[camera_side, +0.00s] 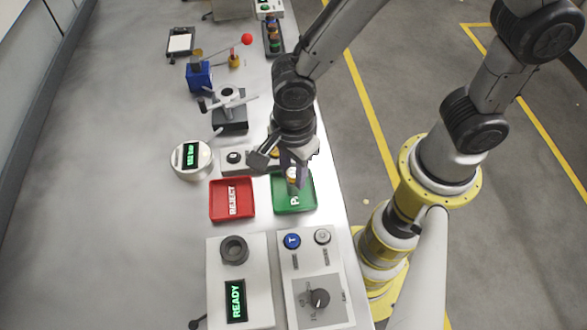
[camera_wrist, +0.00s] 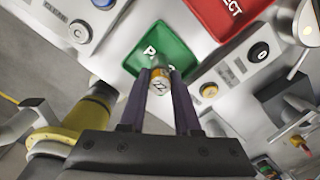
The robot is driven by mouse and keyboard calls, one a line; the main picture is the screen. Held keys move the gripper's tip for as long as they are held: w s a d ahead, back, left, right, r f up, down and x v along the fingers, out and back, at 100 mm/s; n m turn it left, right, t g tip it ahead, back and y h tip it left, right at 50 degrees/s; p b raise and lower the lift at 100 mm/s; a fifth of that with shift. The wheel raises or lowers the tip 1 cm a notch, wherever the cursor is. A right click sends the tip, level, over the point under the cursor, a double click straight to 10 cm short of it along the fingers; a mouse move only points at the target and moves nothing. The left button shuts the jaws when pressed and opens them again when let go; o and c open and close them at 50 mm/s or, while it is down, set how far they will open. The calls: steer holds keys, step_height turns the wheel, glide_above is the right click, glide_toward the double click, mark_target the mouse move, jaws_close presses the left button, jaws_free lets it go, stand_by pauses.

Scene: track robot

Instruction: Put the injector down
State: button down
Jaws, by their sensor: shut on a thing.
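The injector (camera_side: 292,175) is a small cylinder with an orange band. It also shows in the wrist view (camera_wrist: 160,82), end-on between the two dark purple fingers. My gripper (camera_side: 290,165) is shut on it and holds it over the green tray (camera_side: 309,203), whose label is partly hidden. The green tray also shows in the wrist view (camera_wrist: 181,48) beyond the fingers. The side view does not clearly show whether the injector's lower end touches the tray floor. The red tray (camera_side: 217,203) marked REJECT sits just left of the green one.
A box with a READY display (camera_side: 253,303) and a button panel (camera_side: 291,272) stand in front of the trays. A round gauge (camera_side: 177,168) and a grey button box (camera_side: 229,168) stand behind them. The bench left of the devices is clear.

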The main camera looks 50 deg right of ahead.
mark_target(293, 172)
steer(key=shift+f, duration=0.15)
steer(key=c, duration=0.6)
jaws_free()
step_height(293, 172, up, 12)
steer(key=shift+s+d+r+n+t, duration=1)
steer(key=shift+d+r+n, duration=0.25)
steer(key=shift+d+n, duration=2.05)
steer(key=shift+s+d+r+n+t, duration=0.9)
steer(key=shift+d+r+n, duration=0.35)
steer(key=shift+d+n, duration=2.05)
steer(key=shift+s+d+r+n+t, duration=1)
steer(key=shift+d+r+n, duration=0.25)
steer(key=shift+d+n, duration=2.05)
